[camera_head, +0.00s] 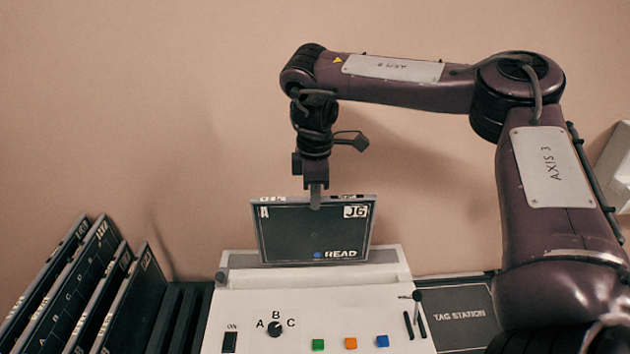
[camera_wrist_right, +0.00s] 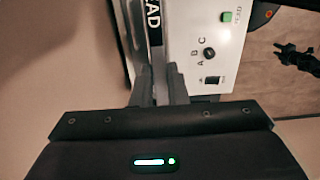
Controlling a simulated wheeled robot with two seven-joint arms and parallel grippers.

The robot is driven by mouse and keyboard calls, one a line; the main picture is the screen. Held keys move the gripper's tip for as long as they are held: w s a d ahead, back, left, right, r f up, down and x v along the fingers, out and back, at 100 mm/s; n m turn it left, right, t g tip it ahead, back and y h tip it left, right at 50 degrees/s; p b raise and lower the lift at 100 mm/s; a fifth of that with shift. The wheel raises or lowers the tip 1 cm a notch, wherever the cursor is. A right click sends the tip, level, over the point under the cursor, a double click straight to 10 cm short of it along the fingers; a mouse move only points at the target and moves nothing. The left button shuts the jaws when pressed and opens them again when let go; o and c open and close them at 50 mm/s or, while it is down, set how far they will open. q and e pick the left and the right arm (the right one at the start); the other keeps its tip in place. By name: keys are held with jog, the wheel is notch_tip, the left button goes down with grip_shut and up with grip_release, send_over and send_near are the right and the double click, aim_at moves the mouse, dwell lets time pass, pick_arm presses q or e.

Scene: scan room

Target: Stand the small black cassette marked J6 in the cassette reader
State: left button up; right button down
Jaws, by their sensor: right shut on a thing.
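The black cassette (camera_head: 312,232) stands nearly upright at the back of the white cassette reader (camera_head: 250,300). Its face shows A, a label that reads like J6 or JG, and READ with a blue dot. My right gripper (camera_head: 316,203) points down and is shut on the cassette's top edge. In the right wrist view its fingers (camera_wrist_right: 160,75) close on the cassette's edge (camera_wrist_right: 133,35), beside the reader's white panel (camera_wrist_right: 185,45). The cassette's lower edge meets the reader's back; I cannot tell how deep it sits. My left gripper is not seen in the head view.
A rack (camera_head: 180,315) at left holds several tilted black cassettes (camera_head: 85,275), with empty slots nearest the reader. The reader's panel has a knob (camera_head: 275,329), coloured buttons (camera_head: 350,343) and small levers (camera_head: 417,310). A TAG STATION plate (camera_head: 460,314) lies at right.

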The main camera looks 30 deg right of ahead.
send_over(315, 261)
notch_tip(315, 261, down, 7)
jog(key=shift+w+d+f, duration=0.15)
jog(key=shift+w+d, duration=0.05)
jog(key=shift+w, duration=0.15)
jog(key=shift+f, duration=0.1)
dwell(0.7)
jog(key=shift+f+b, duration=2.8)
jog(key=shift+f, duration=2.85)
jog(key=c, duration=1.3)
grip_release()
jog(key=shift+c, duration=0.2)
jog(key=shift+f, duration=0.1)
notch_tip(315, 261, up, 8)
jog(key=shift+p, duration=0.3)
